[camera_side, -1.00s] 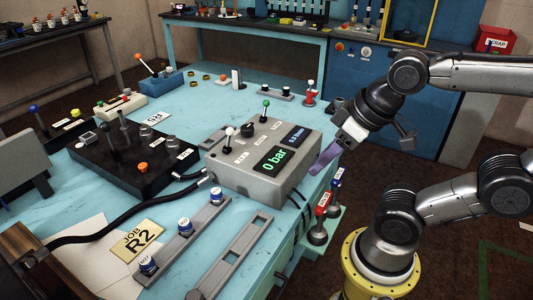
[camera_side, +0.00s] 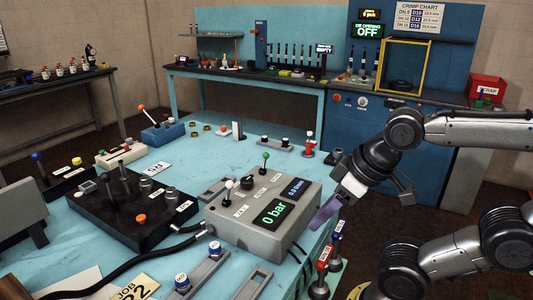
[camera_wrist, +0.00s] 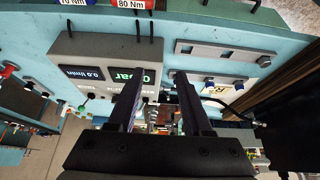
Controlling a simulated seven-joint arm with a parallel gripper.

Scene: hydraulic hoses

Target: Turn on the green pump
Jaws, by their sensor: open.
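A grey pump box (camera_side: 240,234) stands near the right edge of the light-blue table. On its top are a green-knobbed lever (camera_side: 265,158), a white-knobbed lever (camera_side: 228,186) and a black round knob (camera_side: 247,183). Its green display (camera_side: 272,213) reads 0 bar and a smaller blue display (camera_side: 295,189) reads about 0.0 l/min. My gripper (camera_side: 324,214) is open and empty, beside the box's right side, apart from the levers.
A black block with fittings (camera_side: 120,222) stands left of the box, with black hoses (camera_side: 175,250) between. Red- and blue-topped tools (camera_side: 322,265) stand at the table's right edge below my gripper. Table behind the box is mostly clear (camera_side: 225,150).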

